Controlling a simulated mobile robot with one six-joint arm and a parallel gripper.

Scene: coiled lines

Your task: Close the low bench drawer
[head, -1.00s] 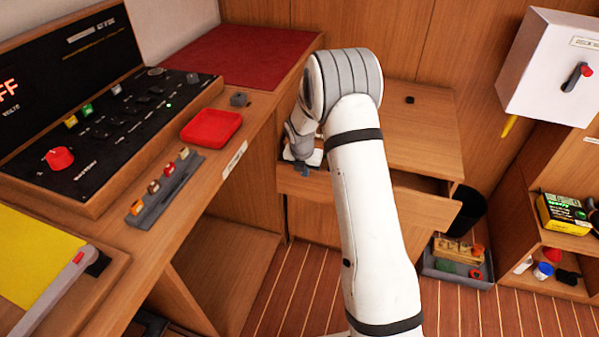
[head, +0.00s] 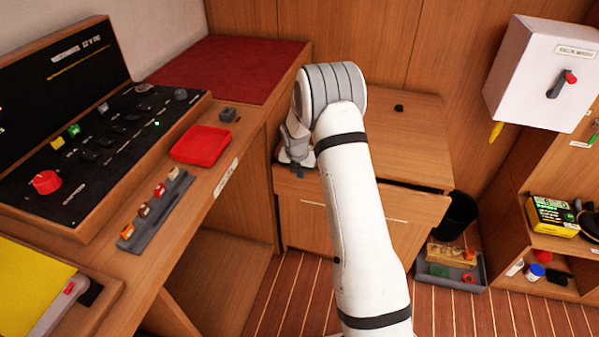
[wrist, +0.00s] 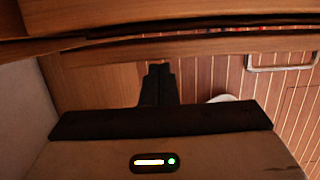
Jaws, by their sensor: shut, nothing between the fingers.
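The low bench drawer (head: 415,207) is in the wooden bench behind my arm in the head view. My arm hides the middle of the drawer front.
The bench top (head: 400,145) carries a small black knob (head: 399,108). A black bin (head: 457,215) and a grey tray (head: 450,272) stand on the floor at right. The console desk with a red tray (head: 201,145) is at left. Striped floor is clear before the bench.

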